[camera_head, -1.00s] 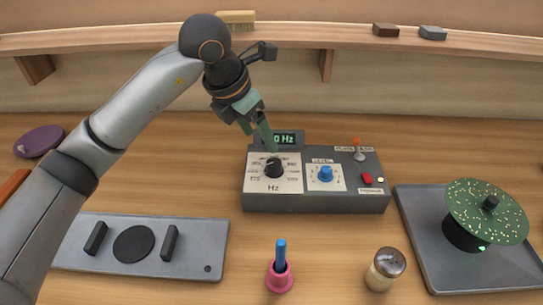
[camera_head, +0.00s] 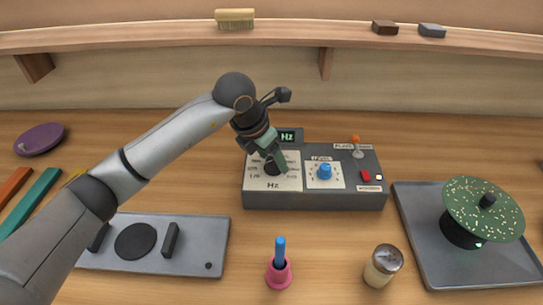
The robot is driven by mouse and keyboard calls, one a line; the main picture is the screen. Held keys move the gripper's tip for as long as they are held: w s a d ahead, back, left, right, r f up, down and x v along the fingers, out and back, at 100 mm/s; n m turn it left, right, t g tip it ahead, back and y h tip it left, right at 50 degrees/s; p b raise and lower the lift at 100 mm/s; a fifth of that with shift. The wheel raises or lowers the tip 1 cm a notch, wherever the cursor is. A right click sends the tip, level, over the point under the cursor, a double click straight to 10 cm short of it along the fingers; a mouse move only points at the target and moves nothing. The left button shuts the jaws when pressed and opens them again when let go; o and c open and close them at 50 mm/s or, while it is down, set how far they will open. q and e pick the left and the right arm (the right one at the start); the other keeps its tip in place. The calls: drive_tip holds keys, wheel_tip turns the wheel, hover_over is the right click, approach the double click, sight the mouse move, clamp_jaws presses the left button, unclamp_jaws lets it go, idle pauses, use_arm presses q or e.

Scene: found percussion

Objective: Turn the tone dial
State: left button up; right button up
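The tone device is a dark grey box (camera_head: 330,202) on the table, with a pale Hz panel (camera_head: 290,184) on its left. The black tone dial (camera_head: 271,168) sits on that panel and is mostly hidden by my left gripper (camera_head: 275,165). The gripper's green fingers reach down at the dial, one on each side of it as far as I can see. Whether they touch or grip it is unclear. A small display (camera_head: 288,136) behind shows Hz; its digits are covered. A blue level knob (camera_head: 325,172) is to the right. My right gripper is out of view.
On the box are an orange-tipped lever (camera_head: 356,142) and a red button (camera_head: 365,175). In front stand a pink holder (camera_head: 279,273) with a blue stick and a shaker (camera_head: 383,266). A grey tray (camera_head: 415,235) with a green speckled disc (camera_head: 485,208) is at right.

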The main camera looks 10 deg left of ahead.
use_arm(q)
clamp_jaws()
idle(0.3)
drive_tip(key=shift+w+a+m+h+b, duration=0.15)
drive_tip(key=shift+m+h+b, duration=0.35)
drive_tip(key=shift+m+b, duration=0.55)
drive_tip(key=shift+m+g+h+b, duration=0.35)
drive_tip(key=shift+m+g, duration=0.35)
drive_tip(key=shift+m, duration=1.05)
drive_tip(key=shift+r, duration=0.1)
drive_tip(key=shift+o, duration=0.7)
unclamp_jaws()
